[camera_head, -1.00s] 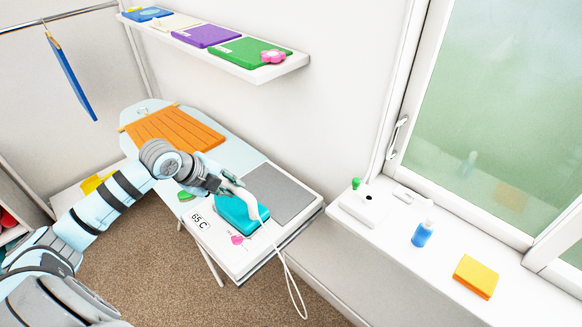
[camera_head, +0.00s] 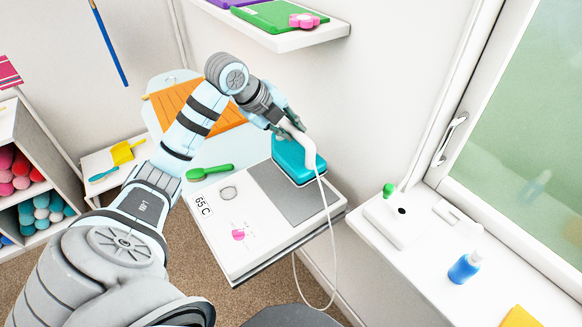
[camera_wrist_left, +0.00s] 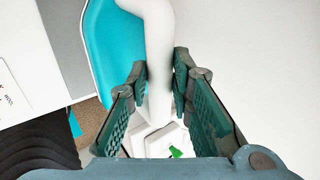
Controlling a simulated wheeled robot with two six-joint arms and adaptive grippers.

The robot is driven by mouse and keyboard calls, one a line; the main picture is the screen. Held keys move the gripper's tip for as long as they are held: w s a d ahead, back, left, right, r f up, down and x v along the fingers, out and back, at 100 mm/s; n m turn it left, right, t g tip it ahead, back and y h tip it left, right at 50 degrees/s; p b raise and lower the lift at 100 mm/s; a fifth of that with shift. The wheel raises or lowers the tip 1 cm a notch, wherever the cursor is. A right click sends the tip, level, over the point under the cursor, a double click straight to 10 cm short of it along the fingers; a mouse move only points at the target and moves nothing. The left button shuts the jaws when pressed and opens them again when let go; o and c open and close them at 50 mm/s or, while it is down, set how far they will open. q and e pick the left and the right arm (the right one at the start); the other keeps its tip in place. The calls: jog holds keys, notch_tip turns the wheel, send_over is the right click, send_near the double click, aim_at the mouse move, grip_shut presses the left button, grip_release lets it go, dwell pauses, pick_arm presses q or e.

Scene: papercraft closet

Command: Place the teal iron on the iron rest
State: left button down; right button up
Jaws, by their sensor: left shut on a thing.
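The teal iron (camera_head: 298,163) has a white handle and a white cord hanging down to the right. My left gripper (camera_head: 287,124) is shut on the handle; the wrist view shows both fingers (camera_wrist_left: 160,75) around the white handle, with the teal body (camera_wrist_left: 115,50) beside them. The iron is over the far right end of the grey pad of the iron rest (camera_head: 280,196), a white panel with a "65 C" label. I cannot tell whether its base touches the pad. The wrist view also shows the grey pad (camera_wrist_left: 66,50). My right gripper is out of view.
An orange folded cloth (camera_head: 180,100) and a green brush (camera_head: 210,172) lie on the pale blue ironing board (camera_head: 222,150). A shelf (camera_head: 300,38) hangs above. The windowsill (camera_head: 420,245) at right holds a blue bottle (camera_head: 464,267). A yarn cubby (camera_head: 40,195) stands at left.

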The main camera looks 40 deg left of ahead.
aim_at(288, 154)
pick_arm(q)
notch_tip(288, 154, down, 8)
jog(key=shift+s+f, duration=0.1)
jog(key=shift+f, duration=0.2)
jog(key=c, duration=1.4)
grip_release()
jog(key=shift+f, duration=0.1)
jog(key=shift+c, duration=0.2)
jog(key=shift+r, duration=0.2)
jog(key=b+v, duration=0.2)
jog(key=v, duration=0.9)
jog(key=shift+s+r+b, duration=0.3)
jog(key=shift+b, duration=0.1)
